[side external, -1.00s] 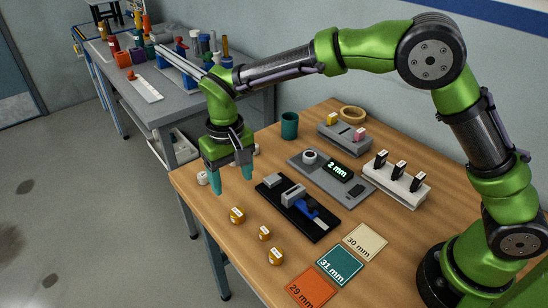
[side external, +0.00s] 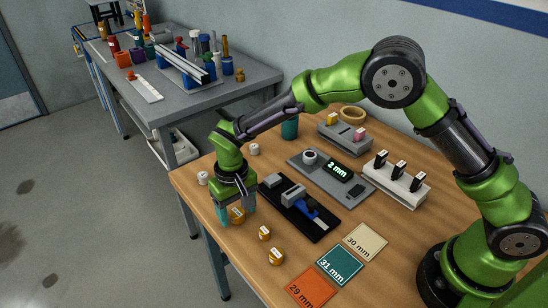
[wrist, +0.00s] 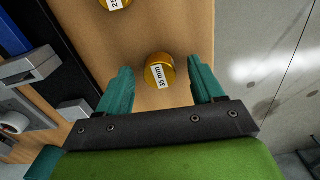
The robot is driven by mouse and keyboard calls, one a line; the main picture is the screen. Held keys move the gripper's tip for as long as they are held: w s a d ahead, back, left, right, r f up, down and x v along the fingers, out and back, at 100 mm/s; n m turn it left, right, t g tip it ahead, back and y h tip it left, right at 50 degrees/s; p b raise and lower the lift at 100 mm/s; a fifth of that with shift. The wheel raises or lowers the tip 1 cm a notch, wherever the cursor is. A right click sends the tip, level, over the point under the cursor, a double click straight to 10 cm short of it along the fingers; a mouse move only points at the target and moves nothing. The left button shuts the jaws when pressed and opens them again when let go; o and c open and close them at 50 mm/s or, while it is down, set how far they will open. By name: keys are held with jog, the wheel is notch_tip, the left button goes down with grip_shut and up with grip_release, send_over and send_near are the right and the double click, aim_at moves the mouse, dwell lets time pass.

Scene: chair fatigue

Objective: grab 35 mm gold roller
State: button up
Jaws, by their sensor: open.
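The gold roller labelled 35 mm (wrist: 158,75) shows in the wrist view between my gripper's two teal fingers. In the side view this roller (side external: 238,217) stands on the wooden table near its left front edge, partly covered by the fingers. My gripper (side external: 236,210) is open and pointing down around it, one finger to each side. In the wrist view my gripper (wrist: 159,70) shows a gap between each finger and the roller. Two other gold rollers are nearby, a smaller one (side external: 265,233) and another (side external: 276,257).
A black fixture with a blue slide (side external: 318,225) lies just right of my gripper. White rollers (side external: 203,178) stand behind it. Size cards, such as the orange 29 mm card (side external: 312,287), lie at the front. A grey gauge reading 2 mm (side external: 313,174) is further back.

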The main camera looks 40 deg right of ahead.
jog(key=shift+c, duration=0.5)
grip_shut()
jog(key=shift+r, duration=0.1)
